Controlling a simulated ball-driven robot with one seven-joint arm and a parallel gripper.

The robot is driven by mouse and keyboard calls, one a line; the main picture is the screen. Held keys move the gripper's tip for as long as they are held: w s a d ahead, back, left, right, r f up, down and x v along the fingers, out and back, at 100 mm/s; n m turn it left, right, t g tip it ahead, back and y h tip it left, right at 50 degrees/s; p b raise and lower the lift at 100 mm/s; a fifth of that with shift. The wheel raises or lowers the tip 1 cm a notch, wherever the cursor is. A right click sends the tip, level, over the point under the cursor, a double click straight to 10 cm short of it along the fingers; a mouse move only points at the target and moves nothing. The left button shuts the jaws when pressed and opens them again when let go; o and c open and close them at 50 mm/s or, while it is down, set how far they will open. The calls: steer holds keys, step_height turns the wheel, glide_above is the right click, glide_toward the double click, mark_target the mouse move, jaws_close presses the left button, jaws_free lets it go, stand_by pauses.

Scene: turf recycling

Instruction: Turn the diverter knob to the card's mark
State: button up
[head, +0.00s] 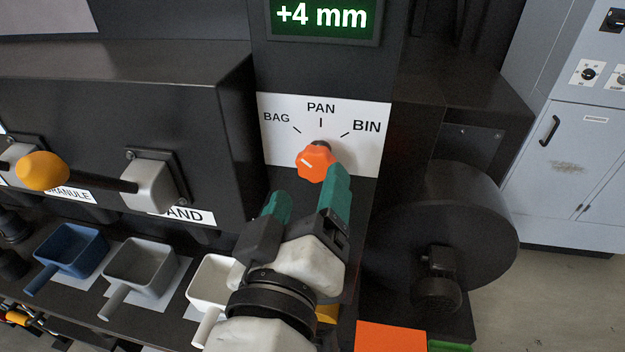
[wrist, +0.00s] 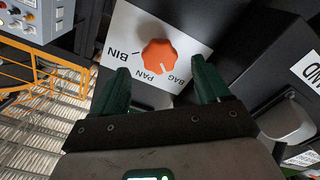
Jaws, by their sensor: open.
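The orange diverter knob (head: 315,163) sits on a white plate (head: 360,153) labelled BAG, PAN and BIN, each with a tick. The knob also shows in the wrist view (wrist: 159,55), ahead of and between the finger tips. My gripper (head: 304,190) is open, its green fingers apart and nothing between them. In the head view the right finger overlaps the knob's lower right edge; I cannot tell if they touch. I make out no separate card with a mark.
A green display (head: 322,15) above reads +4 mm. At left are a yellow-knobbed lever (head: 42,171) and blue (head: 72,250), grey (head: 140,268) and white (head: 212,280) scoops. A dark round housing (head: 450,225) stands at right, with a grey cabinet (head: 570,150) beyond.

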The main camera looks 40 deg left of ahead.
steer(key=b+v, duration=0.1)
steer(key=v, duration=0.5)
stand_by(0.5)
